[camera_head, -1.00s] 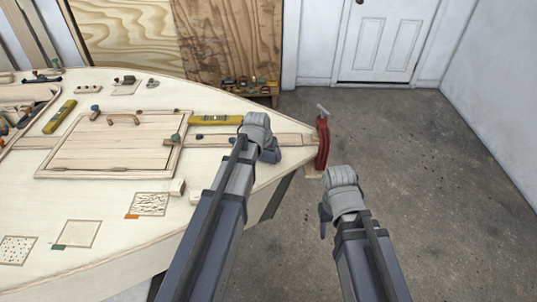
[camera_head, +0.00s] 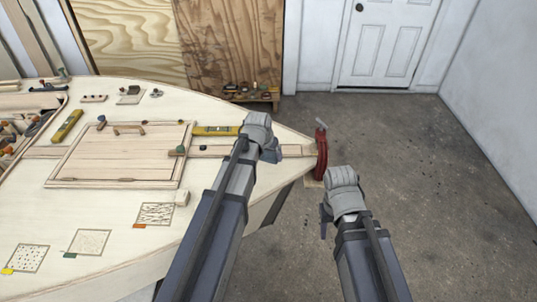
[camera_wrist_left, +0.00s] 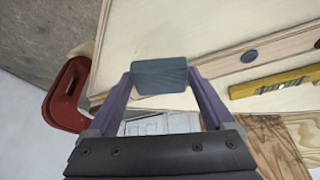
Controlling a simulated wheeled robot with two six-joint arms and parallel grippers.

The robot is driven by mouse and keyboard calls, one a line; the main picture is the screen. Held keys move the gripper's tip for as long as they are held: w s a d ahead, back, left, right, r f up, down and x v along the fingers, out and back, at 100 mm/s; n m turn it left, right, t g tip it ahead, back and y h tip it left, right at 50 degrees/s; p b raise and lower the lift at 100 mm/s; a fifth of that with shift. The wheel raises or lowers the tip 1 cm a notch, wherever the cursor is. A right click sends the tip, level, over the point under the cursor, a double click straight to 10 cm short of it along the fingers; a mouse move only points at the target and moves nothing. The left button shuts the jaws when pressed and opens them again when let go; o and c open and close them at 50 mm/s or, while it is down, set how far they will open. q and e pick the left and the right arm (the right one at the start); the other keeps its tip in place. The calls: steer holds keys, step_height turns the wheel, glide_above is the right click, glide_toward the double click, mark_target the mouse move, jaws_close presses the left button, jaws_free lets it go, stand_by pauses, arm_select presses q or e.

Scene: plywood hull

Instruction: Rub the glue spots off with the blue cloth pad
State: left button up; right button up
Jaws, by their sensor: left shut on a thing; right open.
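My left gripper (camera_head: 272,152) is shut on a blue-grey pad (camera_wrist_left: 160,75), held between both fingers in the left wrist view. In the head view the gripper is over the narrow end of the pale plywood deck (camera_head: 110,210); contact cannot be told. Three outlined squares lie on the near part of the deck: one with dark dots (camera_head: 25,258) and a yellow tag, one with faint specks (camera_head: 87,242) and a green tag, one with squiggly marks (camera_head: 155,214) and an orange tag. Which marks are glue is unclear. My right gripper (camera_head: 326,217) is open beyond the deck, over the floor.
A red clamp (camera_head: 321,155) grips the deck's tip. A yellow level (camera_head: 215,131) lies beside a framed hatch (camera_head: 120,155); another level (camera_head: 67,126) lies further left. A small pale block (camera_head: 181,198) sits near the orange-tagged square. The concrete floor at right is clear.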

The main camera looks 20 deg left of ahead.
arm_select(q)
steer(key=shift+r, duration=0.1)
step_height(320, 180, up, 3)
steer(key=p, duration=0.3)
steer(key=shift+f, duration=0.3)
steer(key=shift+f+b, duration=0.35)
steer(key=shift+b, duration=0.2)
steer(key=shift+f, duration=0.1)
